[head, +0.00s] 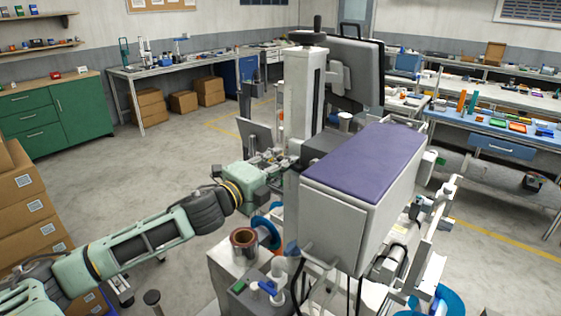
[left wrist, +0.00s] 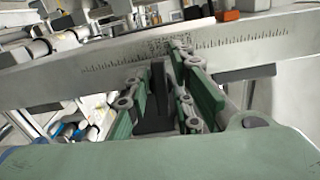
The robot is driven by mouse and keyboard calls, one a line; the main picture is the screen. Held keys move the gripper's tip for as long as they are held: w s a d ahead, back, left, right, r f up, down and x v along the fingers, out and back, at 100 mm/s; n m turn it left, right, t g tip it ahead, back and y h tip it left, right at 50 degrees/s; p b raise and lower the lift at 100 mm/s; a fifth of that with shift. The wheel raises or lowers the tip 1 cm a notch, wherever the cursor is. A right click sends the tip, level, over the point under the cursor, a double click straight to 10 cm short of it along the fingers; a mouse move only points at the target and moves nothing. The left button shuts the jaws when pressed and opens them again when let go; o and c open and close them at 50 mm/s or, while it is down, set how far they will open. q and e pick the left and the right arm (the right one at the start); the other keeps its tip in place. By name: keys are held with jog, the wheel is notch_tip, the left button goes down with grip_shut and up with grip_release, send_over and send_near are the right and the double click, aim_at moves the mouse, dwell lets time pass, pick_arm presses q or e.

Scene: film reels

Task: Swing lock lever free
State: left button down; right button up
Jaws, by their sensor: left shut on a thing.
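My left gripper (head: 276,160) reaches in from the left to the side of the grey machine column. In the left wrist view its green-padded fingers (left wrist: 160,88) stand on both sides of a dark upright bar (left wrist: 157,112), which looks like the lock lever, and they are shut on it. The bar is in front of a pale metal beam with a ruled scale (left wrist: 100,69). In the head view the lever is too small and covered to make out. My right gripper is not in view.
A machine housing with a purple top (head: 375,160) stands right of the column (head: 305,95). Cardboard boxes (head: 25,205) are stacked at the left. The floor behind my left arm is clear.

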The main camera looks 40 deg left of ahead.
pick_arm(q)
jog(key=shift+f+n, duration=0.25)
jog(key=shift+n, duration=0.35)
jog(key=c, duration=1.8)
grip_release()
jog(key=shift+o, duration=0.2)
jog(key=s+a, duration=0.1)
jog(key=s, duration=1.1)
